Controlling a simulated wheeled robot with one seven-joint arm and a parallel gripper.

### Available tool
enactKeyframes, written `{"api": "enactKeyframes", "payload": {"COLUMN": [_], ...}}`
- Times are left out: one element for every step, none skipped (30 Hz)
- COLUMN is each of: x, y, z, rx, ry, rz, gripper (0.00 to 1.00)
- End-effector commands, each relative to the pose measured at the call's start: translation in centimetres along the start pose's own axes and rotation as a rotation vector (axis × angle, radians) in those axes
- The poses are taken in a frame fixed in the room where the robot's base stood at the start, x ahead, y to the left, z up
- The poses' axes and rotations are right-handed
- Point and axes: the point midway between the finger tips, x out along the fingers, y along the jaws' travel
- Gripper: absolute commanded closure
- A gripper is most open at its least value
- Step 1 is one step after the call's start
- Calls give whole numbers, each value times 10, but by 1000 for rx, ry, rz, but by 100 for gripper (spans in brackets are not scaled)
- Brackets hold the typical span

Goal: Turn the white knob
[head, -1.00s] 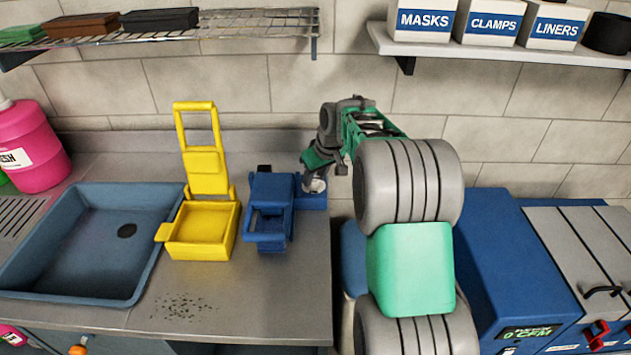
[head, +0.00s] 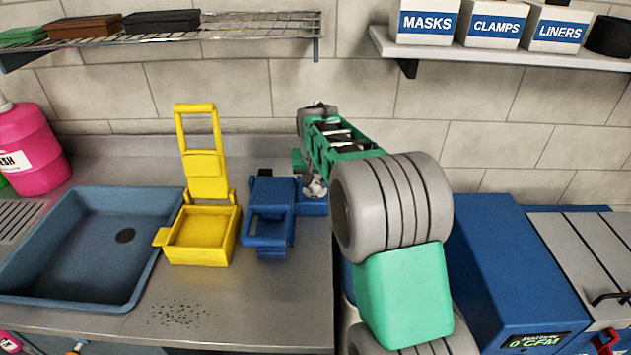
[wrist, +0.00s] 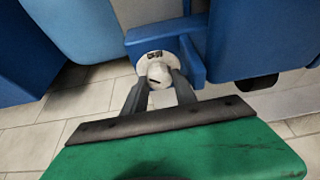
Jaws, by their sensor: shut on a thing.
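The white knob (wrist: 158,74) sits on a round pale dial plate with dark markings, on a blue bracket (wrist: 170,40), in the wrist view. My gripper (wrist: 157,80) is shut on the knob, with one dark finger on each side of it. A dark mark shows on the knob's face. In the head view the knob (head: 315,186) is a small pale spot beside the blue device (head: 270,215), largely hidden by my wrist.
A yellow device (head: 203,233) with a raised frame stands left of the blue one, beside the sink (head: 85,240). A blue machine (head: 510,270) stands right of my arm. Shelves (head: 500,52) hang on the wall above.

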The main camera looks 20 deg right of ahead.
Motion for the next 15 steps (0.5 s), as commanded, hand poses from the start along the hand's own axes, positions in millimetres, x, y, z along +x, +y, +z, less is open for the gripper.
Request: {"api": "enactKeyframes", "payload": {"x": [0, 0, 0, 0, 0, 0, 0, 0, 0, 0, 1, 1, 1, 1, 0], "y": [0, 0, 0, 0, 0, 0, 0, 0, 0, 0, 0, 0, 0, 0, 0], "z": [1, 1, 1, 1, 1, 1, 1, 1, 1, 1, 1, 1, 1, 1, 0], "rx": [2, 3, 4, 5, 5, 4, 4, 4, 4, 4, 4, 4, 4, 4, 4], "ry": [-2, -2, -2, -2, -2, -2, -2, -2, -2, -2, -2, -2, -2, -2, -2], "rz": [2, 2, 2, 2, 2, 2, 2, 2, 2, 2, 2, 2, 2, 2, 2], "gripper": [100, 100, 100, 100, 100, 100, 100, 100, 100, 100, 100, 65, 62, 60, 57]}}
